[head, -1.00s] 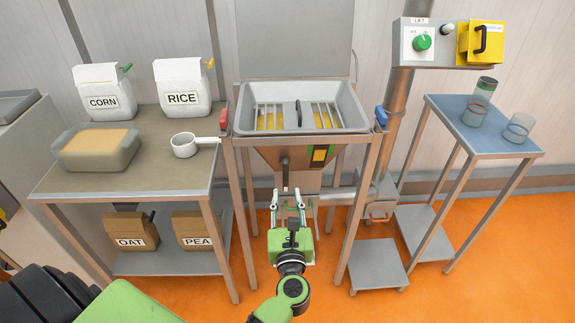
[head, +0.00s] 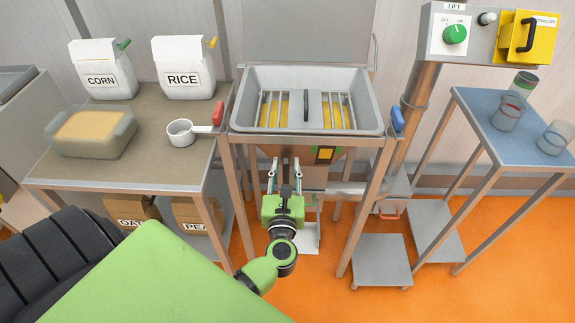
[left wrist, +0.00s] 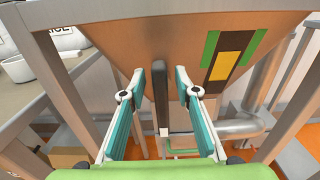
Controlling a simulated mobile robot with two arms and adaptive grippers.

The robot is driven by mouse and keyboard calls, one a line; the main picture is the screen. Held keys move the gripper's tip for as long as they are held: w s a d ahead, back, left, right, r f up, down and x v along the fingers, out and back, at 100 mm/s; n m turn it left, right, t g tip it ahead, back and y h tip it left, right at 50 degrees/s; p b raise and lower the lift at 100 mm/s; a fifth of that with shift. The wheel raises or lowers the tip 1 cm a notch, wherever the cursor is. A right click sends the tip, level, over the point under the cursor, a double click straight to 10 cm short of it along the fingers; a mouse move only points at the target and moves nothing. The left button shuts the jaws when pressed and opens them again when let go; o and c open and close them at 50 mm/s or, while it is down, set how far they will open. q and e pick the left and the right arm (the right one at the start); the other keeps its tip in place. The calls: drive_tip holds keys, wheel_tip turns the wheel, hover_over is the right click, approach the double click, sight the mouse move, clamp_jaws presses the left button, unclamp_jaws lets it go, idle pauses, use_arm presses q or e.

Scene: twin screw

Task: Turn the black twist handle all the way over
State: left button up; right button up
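A dark upright bar handle (left wrist: 160,90) hangs on the front of the brown hopper (left wrist: 220,32) in the left wrist view. My left gripper (left wrist: 160,75) is open, with one teal-padded finger on each side of the handle and a visible gap to each. How far the fingertips reach past the bar is hard to tell. In the head view my left gripper (head: 284,166) is in front of the hopper, under the grey tray, and mostly hides the handle. My right gripper is not in view.
The frame legs stand on both sides of my left gripper. A grey grated tray (head: 247,125) tops the hopper. A table with sacks and a scoop (head: 181,133) stands left. A yellow box (head: 545,40) with another black handle is at upper right.

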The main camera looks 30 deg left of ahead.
use_arm(q)
clamp_jaws()
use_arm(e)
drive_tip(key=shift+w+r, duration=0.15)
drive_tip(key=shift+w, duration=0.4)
use_arm(q)
drive_tip(key=shift+d, duration=0.1)
drive_tip(key=m+p, duration=0.1)
drive_tip(key=m, duration=0.2)
drive_tip(key=shift+w+d+p, duration=0.2)
drive_tip(key=shift+d+p, duration=0.1)
drive_tip(key=shift+p, duration=0.05)
drive_tip(key=shift+w+d+f+m+p, duration=0.25)
drive_tip(key=shift+f+m+p, duration=0.3)
drive_tip(key=shift+m, duration=1.75)
drive_tip(key=shift+w+d+f+m+p, duration=0.15)
drive_tip(key=shift+d+f+m+p, duration=0.45)
drive_tip(key=shift+m, duration=1.7)
drive_tip(key=shift+w+d+f+m+p, duration=0.15)
drive_tip(key=shift+m+p, duration=0.7)
drive_tip(key=shift+m, duration=1.45)
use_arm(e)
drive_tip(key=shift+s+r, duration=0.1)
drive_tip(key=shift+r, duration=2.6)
use_arm(q)
drive_tip(key=shift+a+f, duration=0.1)
drive_tip(key=shift+a, duration=0.05)
